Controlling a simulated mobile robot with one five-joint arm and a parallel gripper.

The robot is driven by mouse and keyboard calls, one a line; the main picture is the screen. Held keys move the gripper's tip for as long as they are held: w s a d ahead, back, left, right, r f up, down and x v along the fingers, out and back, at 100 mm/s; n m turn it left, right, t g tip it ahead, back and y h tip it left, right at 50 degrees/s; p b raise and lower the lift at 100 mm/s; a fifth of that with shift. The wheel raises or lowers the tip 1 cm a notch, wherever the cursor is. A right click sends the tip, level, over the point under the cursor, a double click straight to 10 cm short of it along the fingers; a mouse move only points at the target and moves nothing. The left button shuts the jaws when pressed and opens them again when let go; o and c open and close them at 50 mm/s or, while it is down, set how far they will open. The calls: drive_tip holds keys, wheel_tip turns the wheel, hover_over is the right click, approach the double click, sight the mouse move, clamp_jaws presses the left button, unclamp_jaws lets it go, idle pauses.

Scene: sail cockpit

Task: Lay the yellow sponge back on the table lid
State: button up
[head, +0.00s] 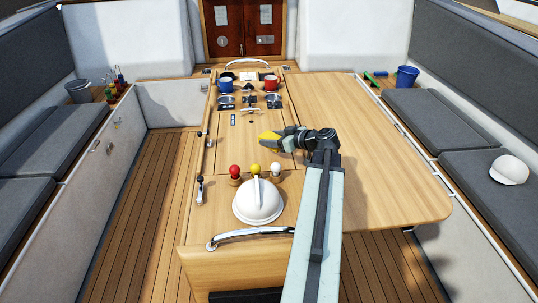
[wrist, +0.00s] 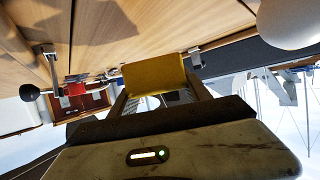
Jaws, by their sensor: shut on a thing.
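The yellow sponge (head: 268,136) is between the jaws of my gripper (head: 281,138), above the middle of the wooden table lid (head: 350,160). In the wrist view the sponge (wrist: 155,74) is a yellow block between the two fingers of my gripper (wrist: 160,92). My gripper is shut on it. The sponge appears raised over the lid; the exact gap beneath it cannot be told. My arm hides part of the lid's near right side.
Blue (head: 225,84) and red (head: 271,82) mugs stand at the far end. The lid's right leaf is clear.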

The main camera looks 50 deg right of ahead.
sight(272, 156)
wheel_tip(272, 156, down, 6)
drive_tip(key=b, duration=0.4)
drive_tip(key=shift+r, duration=0.35)
drive_tip(key=shift+f, duration=0.2)
drive_tip(key=o, duration=1.3)
drive_tip(key=shift+o, duration=0.2)
drive_tip(key=shift+r, duration=0.15)
